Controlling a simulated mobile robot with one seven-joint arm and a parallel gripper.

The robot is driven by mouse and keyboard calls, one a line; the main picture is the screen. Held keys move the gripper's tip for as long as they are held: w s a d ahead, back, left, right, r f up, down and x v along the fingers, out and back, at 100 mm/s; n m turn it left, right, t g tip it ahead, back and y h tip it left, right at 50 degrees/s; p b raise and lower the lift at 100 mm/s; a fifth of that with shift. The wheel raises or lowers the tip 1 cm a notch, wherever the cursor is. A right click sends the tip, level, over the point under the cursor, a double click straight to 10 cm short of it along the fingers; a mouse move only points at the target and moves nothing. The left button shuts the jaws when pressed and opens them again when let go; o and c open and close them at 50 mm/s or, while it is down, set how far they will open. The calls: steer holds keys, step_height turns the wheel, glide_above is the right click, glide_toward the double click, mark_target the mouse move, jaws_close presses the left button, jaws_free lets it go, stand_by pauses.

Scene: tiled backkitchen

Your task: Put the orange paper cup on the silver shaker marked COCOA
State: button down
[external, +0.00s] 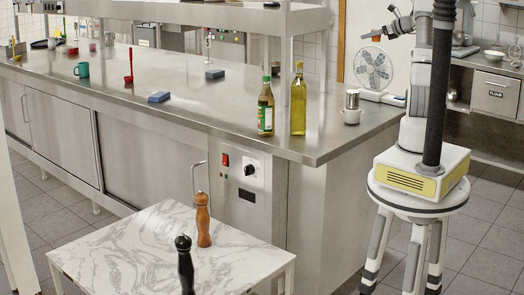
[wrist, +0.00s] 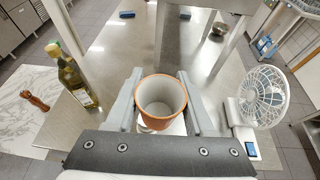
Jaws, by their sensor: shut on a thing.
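The orange paper cup (wrist: 161,92) is upright between the two grey fingers of my gripper (wrist: 163,105) in the wrist view, its pale open mouth facing the camera. The gripper is shut on it. In the external view my gripper (external: 378,33) is at the upper right, above the counter; I cannot make out the cup there. A silver shaker (external: 352,98) is at the counter's right end, seen with a white mug-like thing (external: 351,117) at its foot. Its marking is not readable. In the wrist view the shaker is hidden; a white patch shows below the cup.
An oil bottle (external: 298,100) and a green-capped bottle (external: 265,107) stand left of the shaker. A fan (external: 372,67) stands behind it, to the right in the wrist view (wrist: 263,97). An overhead shelf (external: 235,18) runs above the counter. Blue sponges (external: 159,97) lie farther left.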

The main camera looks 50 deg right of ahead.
steer(key=s+d, duration=0.1)
steer(key=s+d+p, duration=0.1)
steer(key=shift+s+d+r+h, duration=0.1)
steer(key=shift+s+r+h, duration=0.2)
steer(key=shift+s+h, duration=0.1)
step_height(320, 180, down, 11)
glide_above(353, 100)
steer(key=w+d, duration=0.2)
steer(key=w, duration=0.2)
steer(key=f, duration=0.3)
steer(key=f+p, duration=0.1)
steer(key=f, duration=0.3)
steer(key=shift+w+d+f, duration=0.2)
steer(key=shift+f, duration=2)
steer(key=shift+f, duration=0.2)
steer(key=shift+c, duration=1.3)
jaws_free()
steer(key=shift+r, duration=0.15)
